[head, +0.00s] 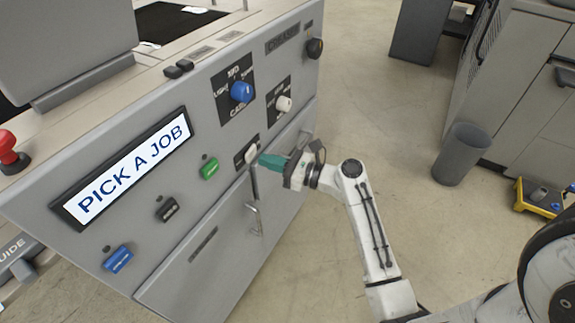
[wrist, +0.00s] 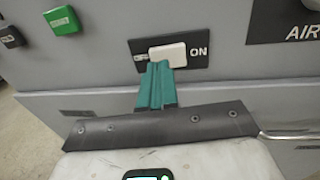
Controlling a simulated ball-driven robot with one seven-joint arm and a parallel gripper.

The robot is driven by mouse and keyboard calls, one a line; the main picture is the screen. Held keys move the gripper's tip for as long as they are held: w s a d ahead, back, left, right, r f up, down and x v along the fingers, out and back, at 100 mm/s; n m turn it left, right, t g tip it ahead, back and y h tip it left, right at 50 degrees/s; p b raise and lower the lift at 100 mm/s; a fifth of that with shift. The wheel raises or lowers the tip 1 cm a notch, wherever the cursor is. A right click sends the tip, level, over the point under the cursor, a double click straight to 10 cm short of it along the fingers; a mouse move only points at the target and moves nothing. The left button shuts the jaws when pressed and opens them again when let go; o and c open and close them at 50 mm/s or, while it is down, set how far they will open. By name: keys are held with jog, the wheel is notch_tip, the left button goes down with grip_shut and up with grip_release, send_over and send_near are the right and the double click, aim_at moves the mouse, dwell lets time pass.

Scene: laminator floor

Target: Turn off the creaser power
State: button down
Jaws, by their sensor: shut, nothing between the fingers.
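The creaser (head: 225,170) is a grey machine with a sloped control panel. A white rocker or slide switch (wrist: 167,53) sits on a black plate with ON printed at its right; the label at its left is too small to read. The switch also shows in the head view (head: 250,153). My gripper (head: 264,160) has teal fingers and points at this switch. In the wrist view the closed fingertips (wrist: 158,66) are at the lower edge of the switch and cover a little of it. I cannot tell whether they touch it. Nothing is held.
A lit screen (head: 125,165) reads PICK A JOB. Green (head: 209,168), black (head: 167,208) and blue (head: 118,258) buttons sit below it. A blue knob (head: 241,92) and white knob (head: 284,103) are above the switch. A grey bin (head: 461,154) stands right; the floor between is clear.

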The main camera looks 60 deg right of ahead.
aim_at(251, 154)
jog(key=shift+w+a, duration=0.15)
jog(key=shift+w, duration=0.45)
jog(key=shift+w+a, duration=0.15)
jog(key=shift+w, duration=0.4)
